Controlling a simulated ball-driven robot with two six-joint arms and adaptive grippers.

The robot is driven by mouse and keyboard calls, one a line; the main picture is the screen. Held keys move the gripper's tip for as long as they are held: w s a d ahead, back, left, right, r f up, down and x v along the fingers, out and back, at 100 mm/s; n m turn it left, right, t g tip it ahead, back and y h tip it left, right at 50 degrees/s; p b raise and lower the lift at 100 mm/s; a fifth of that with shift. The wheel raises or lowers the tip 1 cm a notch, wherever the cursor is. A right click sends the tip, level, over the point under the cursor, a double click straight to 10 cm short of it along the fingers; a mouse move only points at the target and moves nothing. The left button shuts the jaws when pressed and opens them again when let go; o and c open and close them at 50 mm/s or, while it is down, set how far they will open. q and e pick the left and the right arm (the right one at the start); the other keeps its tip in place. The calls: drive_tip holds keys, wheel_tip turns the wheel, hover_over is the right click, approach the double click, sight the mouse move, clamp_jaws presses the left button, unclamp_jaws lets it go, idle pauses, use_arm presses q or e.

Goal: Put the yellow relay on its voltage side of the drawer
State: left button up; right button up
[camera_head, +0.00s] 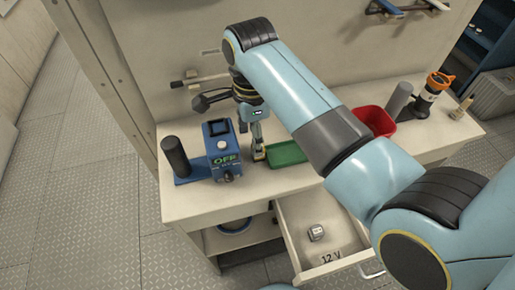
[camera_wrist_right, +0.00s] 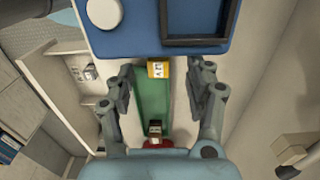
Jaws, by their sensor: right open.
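The yellow relay (camera_wrist_right: 158,70) shows between my spread right fingers in the wrist view, close beside the blue tester box and at the end of the green tray (camera_wrist_right: 153,97). In the head view a small yellow patch of it (camera_head: 259,154) shows just below my right gripper (camera_head: 256,143). My right gripper is open; it also shows in the wrist view (camera_wrist_right: 160,80), with a finger on each side of the relay. The drawer (camera_head: 290,238) is pulled out, with "12 V" marked on its visible part and a grey relay (camera_head: 316,232) inside. My left gripper is out of view.
The blue tester box (camera_head: 222,155) reads "OFF" and stands left of my gripper, with a dark cylinder (camera_head: 176,157) beside it. A red bin (camera_head: 376,119), a grey cylinder (camera_head: 398,99) and an orange-topped item (camera_head: 437,82) stand at the right. My arm hides part of the drawer.

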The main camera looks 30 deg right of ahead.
wheel_tip(320, 180, down, 4)
drive_tip(key=shift+s+a+r+p, duration=0.1)
drive_tip(key=shift+p, duration=0.2)
drive_tip(key=shift+f, duration=0.5)
drive_tip(key=shift+c, duration=0.3)
drive_tip(key=c, duration=0.5)
clamp_jaws()
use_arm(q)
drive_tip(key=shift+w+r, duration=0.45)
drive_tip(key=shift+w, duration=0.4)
use_arm(e)
drive_tip(key=shift+r, duration=0.15)
